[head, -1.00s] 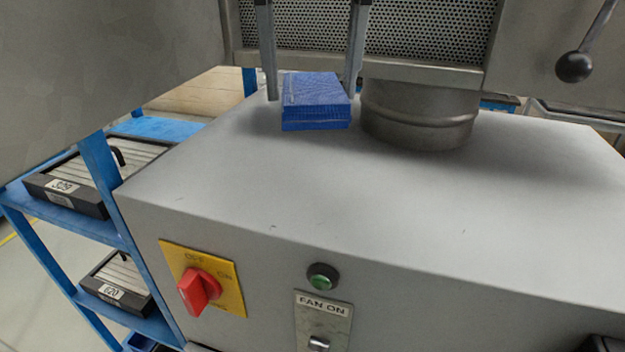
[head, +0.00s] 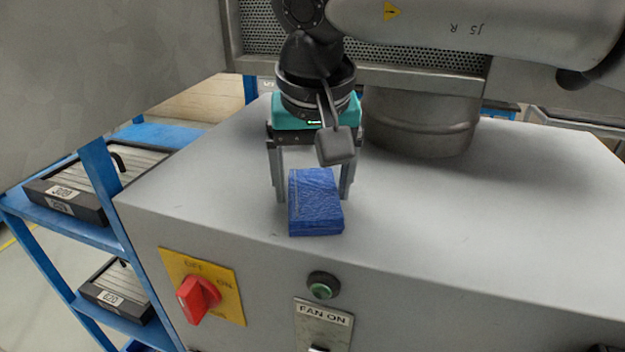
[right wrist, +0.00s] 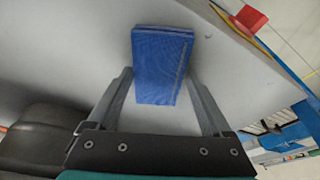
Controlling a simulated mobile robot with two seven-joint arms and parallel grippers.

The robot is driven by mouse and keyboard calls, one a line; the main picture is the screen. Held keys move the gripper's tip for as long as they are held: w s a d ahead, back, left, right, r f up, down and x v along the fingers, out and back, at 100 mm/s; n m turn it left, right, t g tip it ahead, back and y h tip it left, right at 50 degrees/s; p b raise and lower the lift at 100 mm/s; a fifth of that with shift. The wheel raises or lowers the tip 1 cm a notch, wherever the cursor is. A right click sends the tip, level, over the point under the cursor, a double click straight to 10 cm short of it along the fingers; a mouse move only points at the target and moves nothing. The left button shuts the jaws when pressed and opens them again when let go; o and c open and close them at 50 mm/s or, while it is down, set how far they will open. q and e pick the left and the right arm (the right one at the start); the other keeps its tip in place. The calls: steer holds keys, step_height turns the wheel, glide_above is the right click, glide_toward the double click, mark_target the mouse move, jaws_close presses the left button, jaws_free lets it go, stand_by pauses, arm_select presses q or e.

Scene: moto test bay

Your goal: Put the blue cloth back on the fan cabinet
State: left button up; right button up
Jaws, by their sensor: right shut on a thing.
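The blue cloth (head: 315,205) is a folded, flat block over the grey top of the fan cabinet (head: 480,215), close to its front edge. My right gripper (head: 313,192) reaches down from above, its fingers on either side of the cloth, and is shut on it. The right wrist view also shows the cloth (right wrist: 162,65) between the fingers. I cannot tell whether the cloth's underside touches the cabinet top. My left gripper is in neither view.
A round metal duct (head: 420,125) rises from the cabinet behind the cloth. A red rotary switch (head: 198,298) and a green button (head: 323,286) are on the front face. A blue shelf rack (head: 95,185) stands at the left. The cabinet top to the right is clear.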

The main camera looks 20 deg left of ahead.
steer(key=shift+f, duration=0.15)
steer(key=o, duration=1)
steer(key=v, duration=1.2)
steer(key=shift+s+r, duration=0.1)
steer(key=shift+r, duration=0.1)
